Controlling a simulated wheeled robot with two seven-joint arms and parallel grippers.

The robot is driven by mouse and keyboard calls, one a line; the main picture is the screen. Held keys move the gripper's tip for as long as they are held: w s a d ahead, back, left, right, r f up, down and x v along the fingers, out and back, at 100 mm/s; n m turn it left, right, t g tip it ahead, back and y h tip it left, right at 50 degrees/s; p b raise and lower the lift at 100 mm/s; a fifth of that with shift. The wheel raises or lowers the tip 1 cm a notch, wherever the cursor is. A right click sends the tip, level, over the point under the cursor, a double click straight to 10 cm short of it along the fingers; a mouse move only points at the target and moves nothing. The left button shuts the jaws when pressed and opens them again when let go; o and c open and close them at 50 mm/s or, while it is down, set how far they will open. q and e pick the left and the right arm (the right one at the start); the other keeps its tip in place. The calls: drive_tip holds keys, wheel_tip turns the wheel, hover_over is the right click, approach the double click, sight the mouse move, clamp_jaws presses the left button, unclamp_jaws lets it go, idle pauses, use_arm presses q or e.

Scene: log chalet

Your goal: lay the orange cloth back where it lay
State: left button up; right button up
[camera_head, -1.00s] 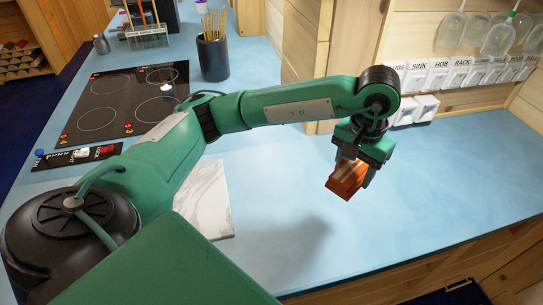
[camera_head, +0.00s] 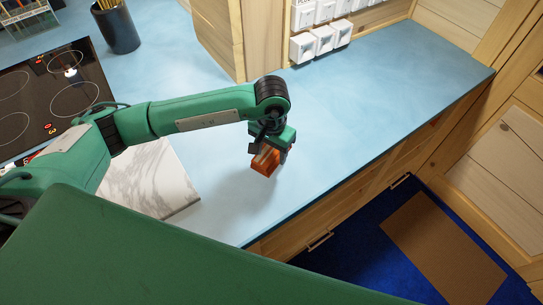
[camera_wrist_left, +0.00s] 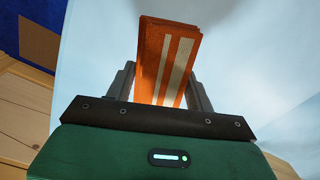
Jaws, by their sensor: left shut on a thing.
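The orange cloth (camera_head: 265,161) is folded into a small block with pale stripes. My left gripper (camera_head: 270,150) is shut on it and holds it over the blue worktop (camera_head: 340,110). In the left wrist view the cloth (camera_wrist_left: 167,60) stands out between the two fingers of the left gripper (camera_wrist_left: 160,85), with two whitish stripes along it. A soft shadow lies on the worktop below and left of the cloth, and the cloth looks to be above the surface. My right gripper is not in view.
A white marble board (camera_head: 150,180) lies left of the cloth. A black hob (camera_head: 45,95) and a dark pot of sticks (camera_head: 117,28) are farther left. White switches (camera_head: 320,40) line the back wall. The worktop right of the gripper is clear up to its front edge.

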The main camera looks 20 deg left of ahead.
sight(272, 161)
use_arm(q)
wheel_tip(272, 161, down, 2)
drive_tip(key=shift+f, duration=0.1)
wheel_tip(272, 161, down, 3)
drive_tip(key=shift+p, duration=0.7)
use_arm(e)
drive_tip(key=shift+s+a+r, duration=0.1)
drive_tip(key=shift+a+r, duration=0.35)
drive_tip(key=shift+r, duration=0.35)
use_arm(q)
drive_tip(key=shift+f, duration=0.1)
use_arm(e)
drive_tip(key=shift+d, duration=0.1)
use_arm(q)
drive_tip(key=shift+f+b, duration=0.15)
drive_tip(key=shift+b, duration=0.15)
drive_tip(key=o, duration=0.9)
drive_tip(key=shift+o, duration=0.2)
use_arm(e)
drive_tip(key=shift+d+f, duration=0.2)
